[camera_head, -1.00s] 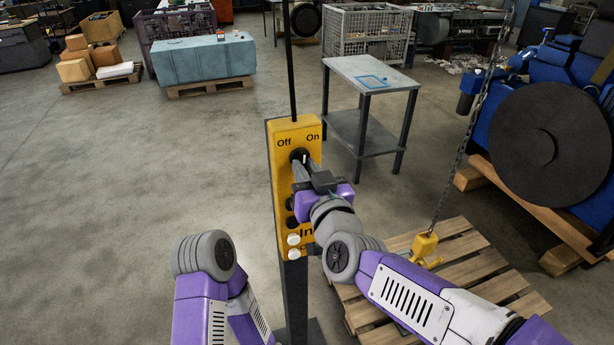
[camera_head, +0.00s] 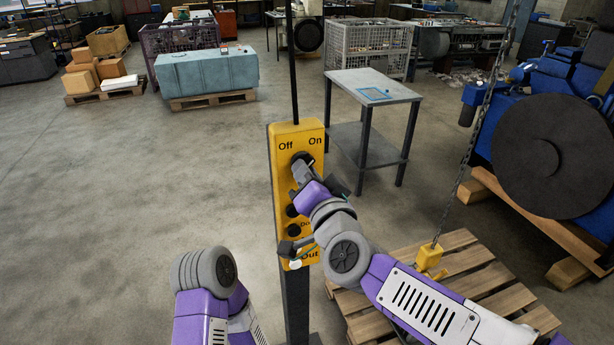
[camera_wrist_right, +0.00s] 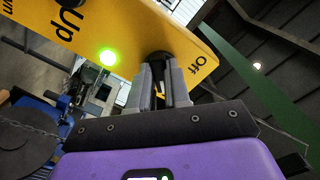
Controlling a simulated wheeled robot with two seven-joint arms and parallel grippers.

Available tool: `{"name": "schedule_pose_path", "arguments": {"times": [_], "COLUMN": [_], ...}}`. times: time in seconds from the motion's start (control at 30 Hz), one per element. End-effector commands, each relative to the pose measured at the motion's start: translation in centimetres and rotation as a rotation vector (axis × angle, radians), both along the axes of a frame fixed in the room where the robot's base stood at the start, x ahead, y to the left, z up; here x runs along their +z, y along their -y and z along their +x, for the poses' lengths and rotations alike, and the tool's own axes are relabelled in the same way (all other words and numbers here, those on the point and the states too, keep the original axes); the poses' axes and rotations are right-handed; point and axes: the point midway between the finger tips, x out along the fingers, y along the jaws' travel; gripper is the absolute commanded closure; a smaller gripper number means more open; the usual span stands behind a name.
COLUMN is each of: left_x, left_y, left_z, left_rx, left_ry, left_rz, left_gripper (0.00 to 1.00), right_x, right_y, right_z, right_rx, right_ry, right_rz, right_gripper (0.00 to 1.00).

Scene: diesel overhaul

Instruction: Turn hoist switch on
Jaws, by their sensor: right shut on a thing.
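The yellow hoist control box (camera_head: 284,175) stands on a dark post, with "Off" and "On" printed at its top. The dark round hoist switch (camera_head: 300,157) sits just below these words. My right gripper (camera_head: 302,170) is shut on the switch, its fingers reaching into the box's face. In the right wrist view the two grey fingers (camera_wrist_right: 162,80) are closed around the switch (camera_wrist_right: 158,57), beside the "Off" label. A green lamp (camera_wrist_right: 107,57) glows on the box there. The knob's exact angle is mostly hidden. My left arm shows at lower left, its gripper out of view.
A chain with a yellow hook (camera_head: 429,257) hangs over a wooden pallet (camera_head: 470,263) at the right. A grey table (camera_head: 372,84) stands behind the box. A blue engine (camera_head: 535,130) stands at far right. Floor left of the box is clear.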

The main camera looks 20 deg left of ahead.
Motion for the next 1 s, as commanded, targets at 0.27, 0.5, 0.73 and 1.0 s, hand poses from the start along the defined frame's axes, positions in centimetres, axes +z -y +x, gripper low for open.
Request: {"name": "schedule_pose_path", "arguments": {"times": [0.27,0.5,0.73,1.0], "left_x": [-0.08,-0.08,-0.07,-0.06], "left_y": [-0.01,-0.01,0.00,0.00], "left_z": [0.01,0.01,0.01,0.00], "left_rx": [0.000,0.000,0.000,0.000], "left_ry": [0.000,0.000,0.000,0.000], "left_rz": [0.000,0.000,0.000,0.000], "left_gripper": [1.00,1.00,1.00,1.00], "right_x": [-0.07,-0.07,-0.05,0.02], "right_y": [-0.02,-0.02,-0.02,0.13], "right_z": [-0.02,-0.02,0.00,-0.20], "right_rx": [0.001,0.001,0.000,0.000], "right_ry": [-0.014,-0.013,-0.012,-0.011], "right_rz": [0.016,0.015,0.015,0.016], "right_gripper": [1.00,1.00,0.57,0.57]}}
